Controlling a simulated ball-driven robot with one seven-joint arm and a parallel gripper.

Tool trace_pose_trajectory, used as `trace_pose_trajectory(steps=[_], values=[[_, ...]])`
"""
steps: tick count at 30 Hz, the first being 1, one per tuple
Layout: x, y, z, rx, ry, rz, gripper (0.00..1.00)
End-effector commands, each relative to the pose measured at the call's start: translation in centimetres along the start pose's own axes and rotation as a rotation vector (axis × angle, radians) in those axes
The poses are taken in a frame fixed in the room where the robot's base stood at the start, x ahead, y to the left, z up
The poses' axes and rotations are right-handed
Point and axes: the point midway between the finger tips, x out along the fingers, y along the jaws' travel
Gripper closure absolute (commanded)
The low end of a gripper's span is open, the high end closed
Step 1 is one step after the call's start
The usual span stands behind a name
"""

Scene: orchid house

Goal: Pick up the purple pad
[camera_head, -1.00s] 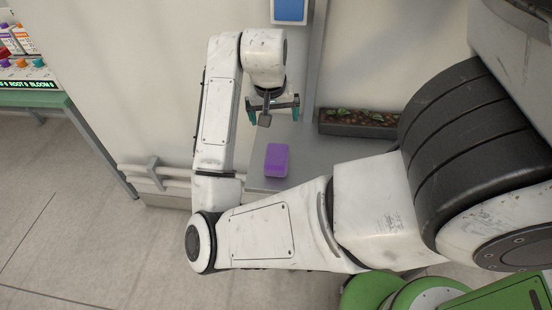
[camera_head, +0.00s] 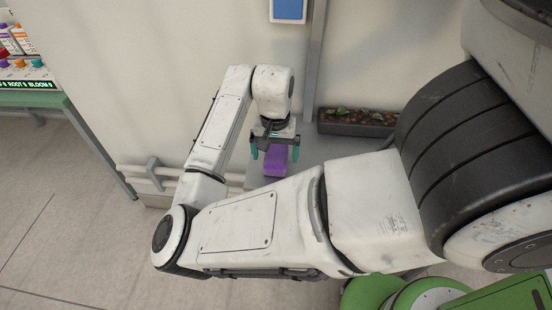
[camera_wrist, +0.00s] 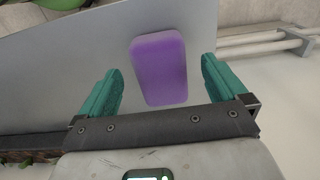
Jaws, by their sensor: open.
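The purple pad (camera_head: 276,160) lies on a grey shelf (camera_head: 320,156) beside the wall. My gripper (camera_head: 274,153) is open, its two teal fingers over the near area of the pad in the head view, which partly hides it. In the wrist view the pad (camera_wrist: 159,68) shows whole, a rounded purple block, between and beyond the fingertips of my gripper (camera_wrist: 160,80). A gap shows on each side of the pad, and the fingers do not appear to touch it. How high they are above the shelf I cannot tell exactly.
A dark planter trough (camera_head: 356,122) with seedlings stands on the shelf's back right. A grey post (camera_head: 314,70) rises behind the shelf. White pipes (camera_head: 150,172) run along the wall at left. A green table (camera_head: 50,100) with bottles stands far left.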

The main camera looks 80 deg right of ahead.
Motion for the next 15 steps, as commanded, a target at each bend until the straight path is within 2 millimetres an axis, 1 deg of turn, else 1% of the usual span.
trace_pose_trajectory(steps=[1,3,6,9,15], values=[[0.8,0.0,0.1,-0.002,-0.002,0.001,0.01],[1.9,0.0,0.1,-0.002,-0.001,0.0,0.01],[3.0,0.1,0.0,-0.001,-0.001,0.001,0.01],[3.4,0.1,0.0,-0.001,0.0,0.0,0.01],[3.5,0.1,0.0,-0.001,0.001,0.0,0.01]])
